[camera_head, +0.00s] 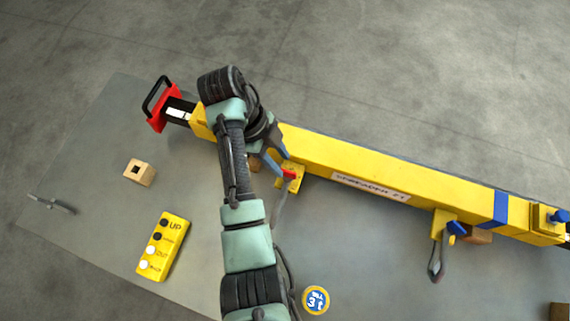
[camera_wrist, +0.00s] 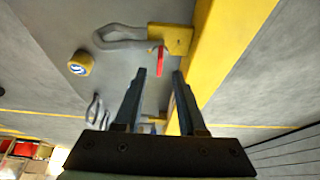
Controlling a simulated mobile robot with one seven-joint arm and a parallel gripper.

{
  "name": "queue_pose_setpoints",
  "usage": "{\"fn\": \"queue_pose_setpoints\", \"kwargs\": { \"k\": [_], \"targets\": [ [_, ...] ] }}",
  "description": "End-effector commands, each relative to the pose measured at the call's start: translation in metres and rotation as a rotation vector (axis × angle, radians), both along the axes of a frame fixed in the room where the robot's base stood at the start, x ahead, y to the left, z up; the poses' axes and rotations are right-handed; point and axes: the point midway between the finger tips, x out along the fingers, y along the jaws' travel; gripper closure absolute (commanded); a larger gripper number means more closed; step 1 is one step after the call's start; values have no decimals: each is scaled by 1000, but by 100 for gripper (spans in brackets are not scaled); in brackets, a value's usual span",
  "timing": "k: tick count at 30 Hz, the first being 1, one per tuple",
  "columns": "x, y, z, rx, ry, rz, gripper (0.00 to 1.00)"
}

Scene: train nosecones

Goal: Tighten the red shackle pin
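The red shackle pin (camera_head: 290,174) sits at a yellow lug (camera_head: 295,185) under the long yellow beam (camera_head: 390,176). In the wrist view the red pin (camera_wrist: 160,65) shows between my two dark fingertips, with a gap on each side. A grey shackle (camera_wrist: 122,38) hangs from the lug (camera_wrist: 180,40). My gripper (camera_wrist: 160,74) is open and pointed at the pin; whether the pin is within finger depth is unclear. In the head view my gripper (camera_head: 278,162) is close beside the pin, partly hidden by my arm.
A second shackle (camera_head: 437,262) with a blue pin (camera_head: 457,228) hangs farther right on the beam. A yellow button box (camera_head: 163,247), a wooden block (camera_head: 140,172) and a round 3t tag (camera_head: 315,300) lie on the grey plate. A red-black handle (camera_head: 157,105) is at the beam's left end.

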Motion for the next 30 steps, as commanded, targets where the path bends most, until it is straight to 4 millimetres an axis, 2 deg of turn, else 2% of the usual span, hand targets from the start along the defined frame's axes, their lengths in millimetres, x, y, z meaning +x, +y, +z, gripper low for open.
{"fn": "queue_pose_setpoints", "kwargs": {
  "k": [3,12,18,30],
  "targets": [
    [3,10,32,0,-1,1,60],
    [9,26,72,1,0,0,60],
    [11,31,82,-1,-2,-1,60],
    [11,32,82,-1,-2,-1,60]
  ]
}}
